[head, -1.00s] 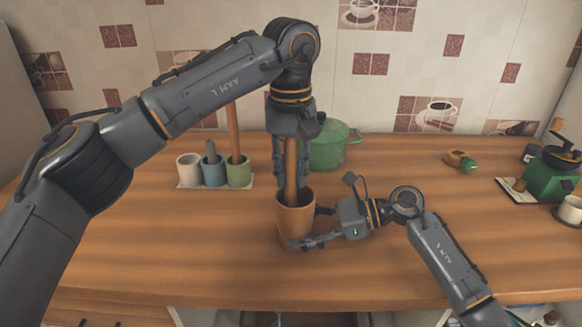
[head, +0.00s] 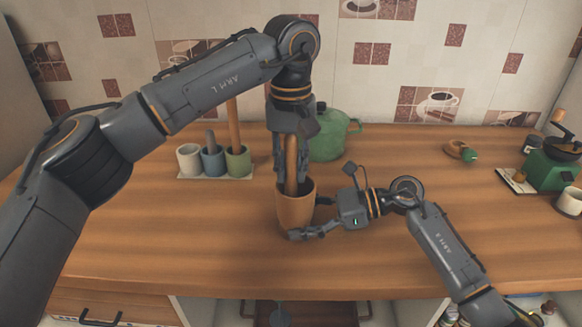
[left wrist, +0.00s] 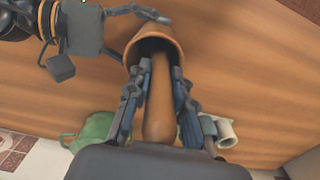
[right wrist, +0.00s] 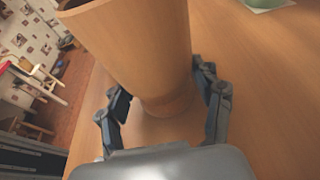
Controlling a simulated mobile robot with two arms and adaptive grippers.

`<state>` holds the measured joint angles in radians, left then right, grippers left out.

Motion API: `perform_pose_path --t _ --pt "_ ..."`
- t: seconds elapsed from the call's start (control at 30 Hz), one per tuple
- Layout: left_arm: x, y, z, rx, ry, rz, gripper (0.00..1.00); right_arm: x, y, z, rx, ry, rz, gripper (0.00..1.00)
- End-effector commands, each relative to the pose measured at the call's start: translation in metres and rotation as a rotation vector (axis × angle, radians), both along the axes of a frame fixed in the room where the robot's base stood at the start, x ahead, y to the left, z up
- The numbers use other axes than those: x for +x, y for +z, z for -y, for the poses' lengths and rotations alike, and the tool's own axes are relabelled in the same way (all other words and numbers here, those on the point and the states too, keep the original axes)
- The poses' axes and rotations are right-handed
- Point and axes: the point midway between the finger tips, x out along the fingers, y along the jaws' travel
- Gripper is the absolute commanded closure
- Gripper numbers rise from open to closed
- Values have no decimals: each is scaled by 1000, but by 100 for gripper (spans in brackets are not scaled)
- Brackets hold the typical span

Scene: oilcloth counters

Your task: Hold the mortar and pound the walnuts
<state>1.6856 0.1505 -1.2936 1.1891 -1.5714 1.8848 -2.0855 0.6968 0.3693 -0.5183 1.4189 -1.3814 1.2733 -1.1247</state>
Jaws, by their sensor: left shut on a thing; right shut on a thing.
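The brown mortar (head: 294,213) stands upright on the wooden counter in the head view. My right gripper (head: 308,222) is shut around its lower part from the right; the right wrist view shows the mortar wall (right wrist: 140,45) between the fingers. My left gripper (head: 291,165) is above the mortar, shut on a wooden pestle (left wrist: 158,110). The pestle points down, with its lower end inside the mortar. The left wrist view shows the mortar's rim (left wrist: 152,36) and dark inside. No walnuts can be made out; the mortar's bottom is hidden.
A green pot (head: 328,140) stands just behind the mortar. A tray with several small cups (head: 238,161) is at the left back. A green grinder (head: 550,170) and a white cup (head: 570,202) are at the far right. The counter left of the mortar is clear.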

Motion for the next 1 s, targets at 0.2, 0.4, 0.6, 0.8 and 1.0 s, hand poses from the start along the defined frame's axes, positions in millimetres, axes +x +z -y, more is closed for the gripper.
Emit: perform_pose_path --t 0.2,0.4,0.6,0.8,1.0 --pt "0 15 0 0 0 1 100 0 0 0 0 -1 0 52" --pt "0 16 0 -1 0 0 100 0 0 0 0 -1 0 52" --pt "-1 17 3 -1 -1 0 100 0 0 0 0 -1 0 52" --pt "-4 21 13 0 -2 1 100 0 0 0 0 -1 0 52" --pt "-4 22 14 -1 0 0 100 0 0 0 0 -1 0 52"
